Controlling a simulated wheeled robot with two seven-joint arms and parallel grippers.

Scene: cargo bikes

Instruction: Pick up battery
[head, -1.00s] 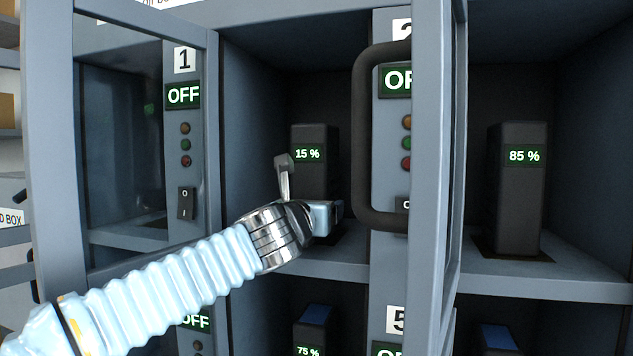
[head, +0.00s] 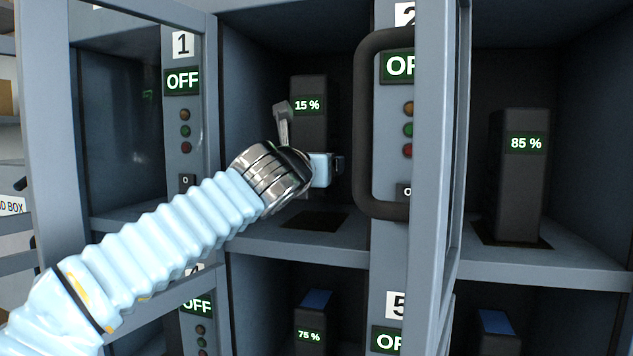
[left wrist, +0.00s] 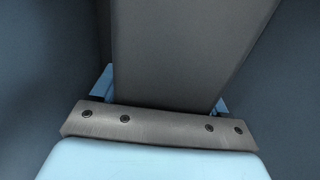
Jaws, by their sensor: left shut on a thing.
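The dark battery (head: 309,92) with a green "15 %" label is inside the upper middle compartment, raised above the dark slot (head: 312,221) in the shelf. My left gripper (head: 306,140) is shut on its lower part. In the left wrist view the battery (left wrist: 180,50) rises between the fingers of my left gripper (left wrist: 162,100) and looks upright in the grip. The battery's lower end is mostly hidden behind the gripper. My right gripper is not in view.
An open door with a black handle (head: 366,130) stands close to the right of the gripper. An "85 %" battery (head: 523,190) sits in the right compartment. A "75 %" battery (head: 310,325) sits below. Compartment walls are close on both sides.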

